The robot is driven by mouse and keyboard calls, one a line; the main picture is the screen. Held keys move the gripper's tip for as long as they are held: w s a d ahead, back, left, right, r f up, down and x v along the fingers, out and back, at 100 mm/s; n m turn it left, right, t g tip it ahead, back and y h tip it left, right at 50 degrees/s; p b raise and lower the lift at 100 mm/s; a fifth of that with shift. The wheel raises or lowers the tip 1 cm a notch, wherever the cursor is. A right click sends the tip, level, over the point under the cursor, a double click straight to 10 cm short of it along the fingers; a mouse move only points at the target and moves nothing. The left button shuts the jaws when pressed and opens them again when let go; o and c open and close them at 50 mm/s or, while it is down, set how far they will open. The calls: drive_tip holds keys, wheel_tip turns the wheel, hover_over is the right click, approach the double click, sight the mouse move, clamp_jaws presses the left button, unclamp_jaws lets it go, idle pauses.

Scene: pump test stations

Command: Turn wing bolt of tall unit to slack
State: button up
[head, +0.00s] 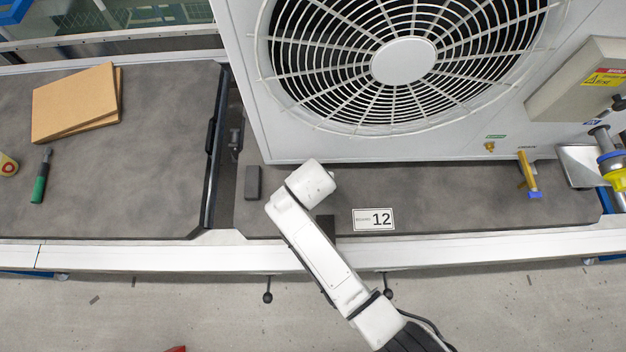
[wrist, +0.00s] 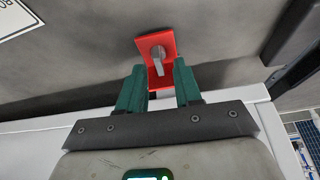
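In the wrist view, a grey metal wing bolt (wrist: 159,66) sits on a red plate (wrist: 168,46) against a dark grey surface. Its wing points down the picture, nearly upright. My gripper (wrist: 157,76) is open, with one green finger on each side below the bolt. The wing's lower end is near the gap between the fingertips; I cannot tell whether they touch it. In the head view, the big white fan unit (head: 262,143) stands at the back of the right station. My white arm hides the bolt and fingers there.
A brass valve with a blue tip (head: 529,178) is at right. The left bench (head: 130,170) holds brown boards (head: 72,104) and a green-handled tool (head: 40,184).

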drive_tip(key=shift+w+f, duration=0.15)
drive_tip(key=shift+f, duration=0.25)
clamp_jaws()
